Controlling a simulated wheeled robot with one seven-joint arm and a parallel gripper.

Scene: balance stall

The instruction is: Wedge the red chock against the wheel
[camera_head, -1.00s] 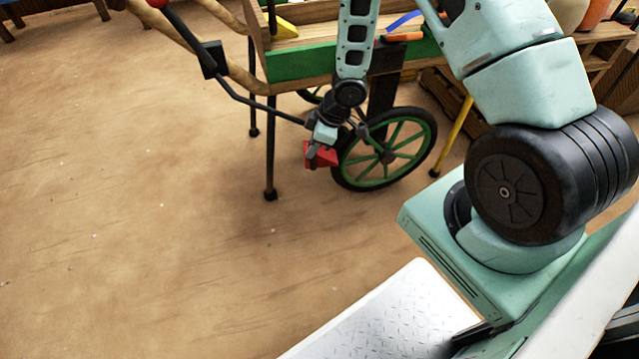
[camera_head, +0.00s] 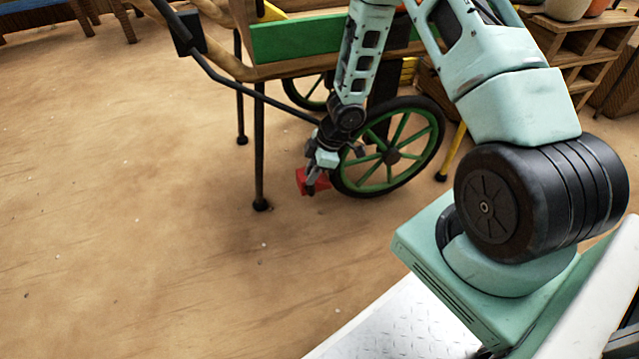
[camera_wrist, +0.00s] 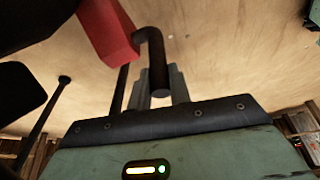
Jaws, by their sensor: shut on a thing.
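The red chock (camera_head: 303,181) is held in my gripper (camera_head: 315,181), just left of the wheel's lower left side, low near the floor. I cannot tell whether it touches the floor or the tyre. The wheel (camera_head: 391,157) has green spokes and a black tyre; it stands upright under the cart. In the wrist view the chock (camera_wrist: 107,32) shows at the top left, with a dark bent handle (camera_wrist: 156,62) reaching between the grey fingers of my gripper (camera_wrist: 160,88). The fingers are shut on this handle.
The wooden cart (camera_head: 340,66) with a green side panel stands above the wheel. Its dark leg (camera_head: 259,150) stands left of the chock. A yellow leg (camera_head: 455,150) is right of the wheel. Wooden shelves (camera_head: 570,50) stand at the back right. Floor at the left and front is clear.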

